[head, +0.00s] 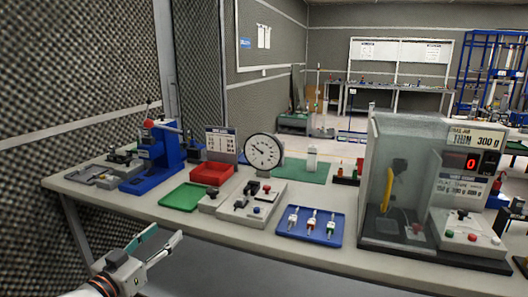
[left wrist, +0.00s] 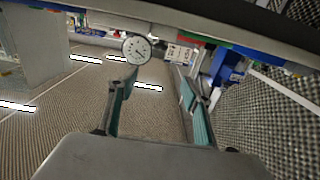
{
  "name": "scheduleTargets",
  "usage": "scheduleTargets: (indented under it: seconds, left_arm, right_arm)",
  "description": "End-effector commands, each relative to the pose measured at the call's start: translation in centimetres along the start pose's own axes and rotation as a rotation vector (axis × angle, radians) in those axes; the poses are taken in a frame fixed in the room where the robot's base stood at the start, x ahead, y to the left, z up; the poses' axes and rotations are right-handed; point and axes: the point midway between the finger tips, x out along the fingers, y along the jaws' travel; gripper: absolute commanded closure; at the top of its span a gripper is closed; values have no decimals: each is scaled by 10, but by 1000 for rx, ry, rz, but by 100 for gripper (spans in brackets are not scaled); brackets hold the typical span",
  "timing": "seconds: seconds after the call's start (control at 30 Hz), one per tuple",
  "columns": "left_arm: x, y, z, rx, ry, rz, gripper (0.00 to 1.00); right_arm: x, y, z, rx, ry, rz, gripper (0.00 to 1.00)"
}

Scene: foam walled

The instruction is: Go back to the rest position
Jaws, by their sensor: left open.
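My left gripper (head: 166,238) is at the lower left of the head view, in front of the table's near edge. Its two fingers are apart with nothing between them. The left wrist view also shows the left gripper (left wrist: 157,88) with both fingers spread and empty, and the table edge across the top. My right gripper is in neither view.
The table (head: 190,220) holds a blue press (head: 158,150), a green tray (head: 184,197), a red bin (head: 211,173), a dial gauge (head: 264,153), a blue tray (head: 310,226) with small bottles and a clear-walled weighing station (head: 410,175). A foam wall (head: 75,70) stands left.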

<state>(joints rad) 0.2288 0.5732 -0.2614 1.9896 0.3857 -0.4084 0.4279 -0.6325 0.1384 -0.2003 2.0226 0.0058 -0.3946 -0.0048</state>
Motion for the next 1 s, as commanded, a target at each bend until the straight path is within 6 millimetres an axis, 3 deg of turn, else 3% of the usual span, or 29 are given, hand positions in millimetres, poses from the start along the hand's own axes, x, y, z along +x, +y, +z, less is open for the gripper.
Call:
scheduleTargets:
  seconds: [0.07,0.27,0.47,0.7,0.9,1.0]
  left_arm:
    - [-2,3,8,-3,-11,-1,51]
    - [-30,25,70,5,-98,-17,51]
    - [-77,57,144,20,-216,-35,51]
    - [-177,115,246,52,-425,-56,51]
    - [-253,154,296,82,-567,-58,51]
    - [-274,165,307,93,-605,-56,51]
  right_arm:
    - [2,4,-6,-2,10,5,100]
    - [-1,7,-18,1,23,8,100]
    - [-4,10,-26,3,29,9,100]
    - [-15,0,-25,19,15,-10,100]
    - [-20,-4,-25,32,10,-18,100]
    - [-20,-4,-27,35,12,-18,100]
